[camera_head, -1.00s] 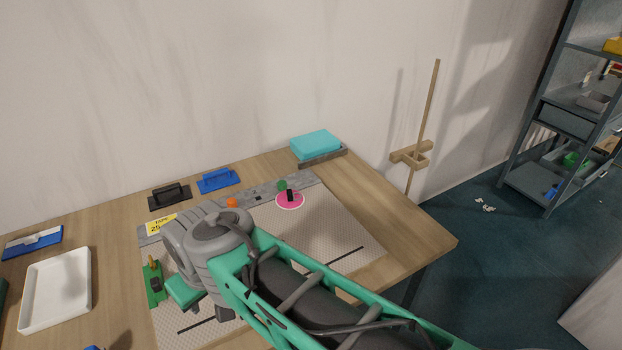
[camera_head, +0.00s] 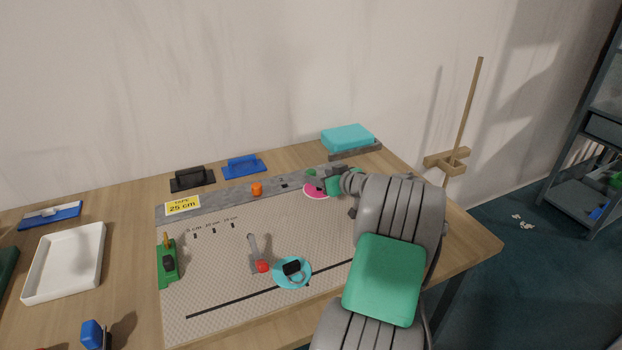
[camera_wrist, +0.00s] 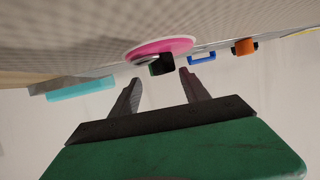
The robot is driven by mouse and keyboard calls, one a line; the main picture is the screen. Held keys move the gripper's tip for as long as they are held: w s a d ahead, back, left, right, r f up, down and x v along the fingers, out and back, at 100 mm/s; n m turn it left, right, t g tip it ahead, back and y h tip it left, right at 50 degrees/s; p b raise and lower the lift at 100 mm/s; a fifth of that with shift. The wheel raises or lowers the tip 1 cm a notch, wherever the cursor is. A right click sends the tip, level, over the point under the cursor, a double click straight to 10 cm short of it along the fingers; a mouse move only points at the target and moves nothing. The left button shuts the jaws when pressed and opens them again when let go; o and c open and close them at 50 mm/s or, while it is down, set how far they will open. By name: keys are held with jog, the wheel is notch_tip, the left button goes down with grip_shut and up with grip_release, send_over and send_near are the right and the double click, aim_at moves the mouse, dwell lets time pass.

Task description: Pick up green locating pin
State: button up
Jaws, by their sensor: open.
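The green locating pin (camera_head: 310,173) shows as a small green spot on the grey strip at the back of the mat, just behind the pink disc (camera_head: 314,192). My gripper (camera_wrist: 161,76) is open, with its two dark fingers apart and nothing held between them. In the wrist view, which looks upside down, the pink disc (camera_wrist: 160,48) and a black block with a green edge (camera_wrist: 162,64) lie beyond the fingertips. I cannot tell whether that green edge is the pin. In the head view my gripper partly covers the disc.
An orange pin (camera_head: 257,190) stands left along the grey strip (camera_head: 215,195). A turquoise box (camera_head: 348,138) sits behind to the right. A blue-handled tool (camera_head: 243,166) and a black one (camera_head: 191,179) lie at the back. A turquoise disc (camera_head: 292,273) lies on the mat's front.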

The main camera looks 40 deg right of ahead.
aim_at(314, 174)
jog(key=x, duration=0.4)
jog(key=shift+w+d+p, duration=0.2)
jog(key=shift+p, duration=0.15)
jog(key=shift+c, duration=0.2)
grip_shut()
